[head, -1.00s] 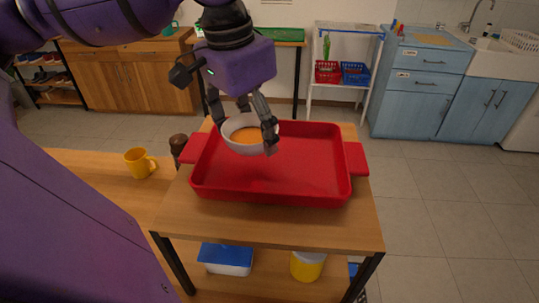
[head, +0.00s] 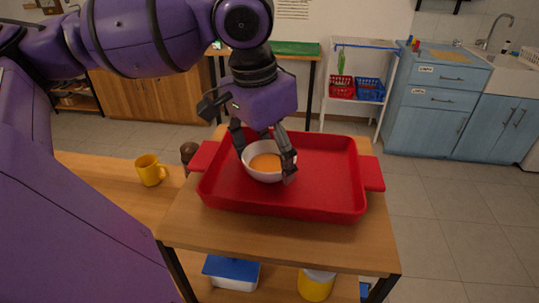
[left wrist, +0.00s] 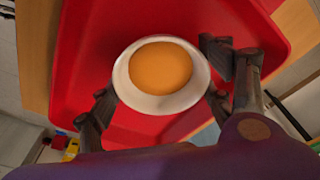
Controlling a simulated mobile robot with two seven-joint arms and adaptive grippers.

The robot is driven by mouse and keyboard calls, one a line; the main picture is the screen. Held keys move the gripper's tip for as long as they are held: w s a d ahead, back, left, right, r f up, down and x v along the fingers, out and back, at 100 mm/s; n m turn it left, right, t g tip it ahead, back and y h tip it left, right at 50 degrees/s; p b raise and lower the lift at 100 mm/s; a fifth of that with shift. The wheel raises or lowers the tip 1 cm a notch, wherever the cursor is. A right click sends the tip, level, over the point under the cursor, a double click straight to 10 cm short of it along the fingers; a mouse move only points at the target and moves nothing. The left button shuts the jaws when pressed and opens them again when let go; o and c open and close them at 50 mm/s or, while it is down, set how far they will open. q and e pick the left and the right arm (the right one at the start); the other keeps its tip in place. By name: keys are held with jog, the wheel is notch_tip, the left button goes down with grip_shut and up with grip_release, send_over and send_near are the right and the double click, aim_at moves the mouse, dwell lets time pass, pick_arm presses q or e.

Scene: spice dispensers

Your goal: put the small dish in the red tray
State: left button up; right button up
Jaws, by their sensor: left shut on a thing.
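The small dish (head: 265,174) is a white bowl with orange contents. It is over the left part of the red tray (head: 330,201), inside its outline; I cannot tell whether it touches the tray floor. My left gripper (head: 268,165) is shut on the dish, with a finger on either side. In the left wrist view the dish (left wrist: 160,76) sits upright between the fingers, with the red tray (left wrist: 85,50) behind it. My right gripper is not in view.
The tray stands on a small wooden table (head: 280,245). A yellow mug (head: 150,170) and a dark brown shaker (head: 188,152) stand to its left. The right part of the tray is empty. A blue-and-white box (head: 230,272) and a yellow container (head: 315,284) are below.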

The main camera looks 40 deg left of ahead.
pick_arm(q)
jog(key=shift+f, duration=0.1)
jog(key=o, duration=1.3)
jog(key=shift+c, duration=0.2)
notch_tip(320, 180, up, 12)
jog(key=s+p, duration=0.1)
jog(key=shift+s+a, duration=0.2)
jog(key=shift+s, duration=0.2)
